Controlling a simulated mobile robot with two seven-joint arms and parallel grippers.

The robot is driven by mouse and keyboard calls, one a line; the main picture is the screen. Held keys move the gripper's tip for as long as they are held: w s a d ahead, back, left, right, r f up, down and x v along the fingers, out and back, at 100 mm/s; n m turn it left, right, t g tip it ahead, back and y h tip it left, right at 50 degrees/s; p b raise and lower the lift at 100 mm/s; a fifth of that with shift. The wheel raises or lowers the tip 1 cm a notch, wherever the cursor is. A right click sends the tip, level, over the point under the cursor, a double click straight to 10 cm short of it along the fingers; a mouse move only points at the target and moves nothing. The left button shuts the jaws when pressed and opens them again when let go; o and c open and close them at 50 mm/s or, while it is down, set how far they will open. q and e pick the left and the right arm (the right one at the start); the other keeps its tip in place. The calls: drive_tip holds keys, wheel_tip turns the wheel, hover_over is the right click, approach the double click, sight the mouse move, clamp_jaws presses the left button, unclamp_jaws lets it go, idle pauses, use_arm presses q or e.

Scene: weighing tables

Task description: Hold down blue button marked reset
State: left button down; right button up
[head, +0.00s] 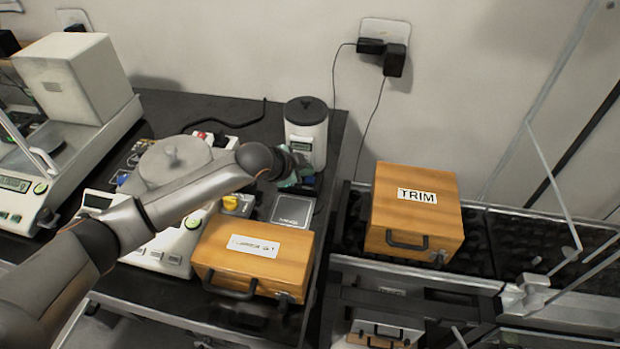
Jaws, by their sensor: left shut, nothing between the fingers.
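My left arm reaches in from the left across the dark table. Its left gripper (290,174) is at the far end, shut and empty, just in front of the white cylindrical device (306,135) with a dark lid and small display. A bluish patch shows beside the fingers, and a dark blue spot is just right of them. I cannot read a reset marking or tell whether the fingers touch a button. The wrist and arm hide part of this area. My right gripper is not in view.
A wooden case (250,255) with a label stands at the table's front. A flat dark plate (293,209) lies behind it. A white scale (165,245) is under my arm. A wooden box marked TRIM (416,212) stands right. Cords hang from the wall outlet (384,36).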

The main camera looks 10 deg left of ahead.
sight(306, 181)
use_arm(q)
drive_tip(key=shift+f, duration=0.45)
drive_tip(key=shift+f, duration=0.45)
idle(2.2)
idle(1.1)
drive_tip(key=shift+r+p, duration=0.9)
drive_tip(key=shift+p, duration=0.05)
wheel_tip(306, 181, up, 5)
drive_tip(key=p, duration=0.5)
